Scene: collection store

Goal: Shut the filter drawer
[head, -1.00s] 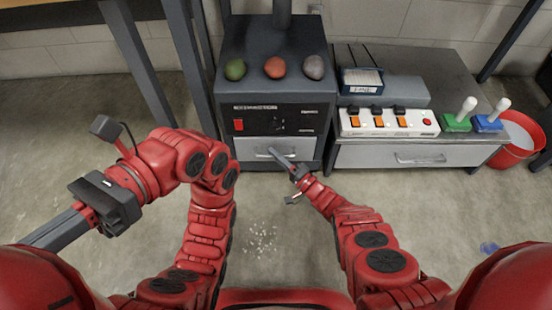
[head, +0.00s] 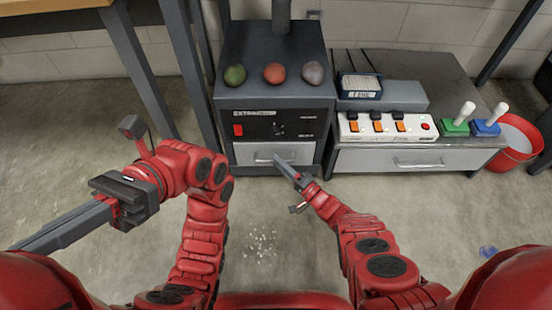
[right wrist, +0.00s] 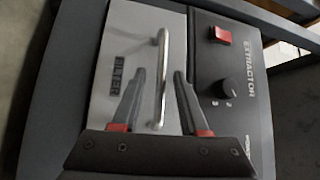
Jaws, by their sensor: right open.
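The filter drawer (head: 248,152) is the pale front low in the dark extractor cabinet. In the right wrist view its face (right wrist: 112,55) shows a FILTER label and a bar handle (right wrist: 162,70). The face looks close to the cabinet front; I cannot tell whether it is fully in. My right gripper (head: 279,162) is at the handle from the front. In the right wrist view its open fingers (right wrist: 159,74) stand on either side of the handle, with nothing gripped. My left gripper (head: 62,228) is far from the drawer at the left, its jaw state unclear.
Above the drawer are a red switch (head: 238,130) and a knob (head: 278,129). A switch box (head: 388,126) sits on a low cabinet at right. White bits (head: 260,245) lie on open floor.

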